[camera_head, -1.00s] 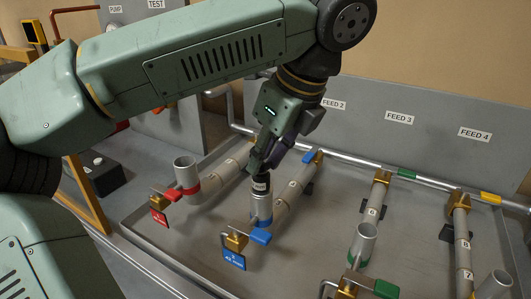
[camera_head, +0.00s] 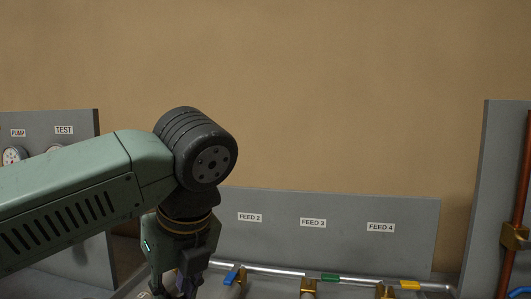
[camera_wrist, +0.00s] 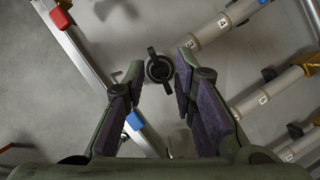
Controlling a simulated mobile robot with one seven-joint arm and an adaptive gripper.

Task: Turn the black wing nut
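The black wing nut (camera_wrist: 158,70) shows in the wrist view as a dark two-winged bar over a round ring-like base. Its wings run roughly up and down the picture, tilted slightly. My gripper (camera_wrist: 161,62) is open, with purple-padded fingers to the left and right of the nut. I see clear gaps between the nut and both fingers. How far the nut lies beyond the fingertips is hard to tell. In the head view my gripper (camera_head: 180,285) is at the bottom edge, partly cut off, and the wing nut is not visible there.
In the wrist view a metal rail (camera_wrist: 82,50) with red and blue parts runs diagonally at left. Labelled grey pipes (camera_wrist: 215,28) with brass fittings lie at right. In the head view a FEED panel (camera_head: 345,235) stands behind, with a grey panel (camera_head: 500,200) at right.

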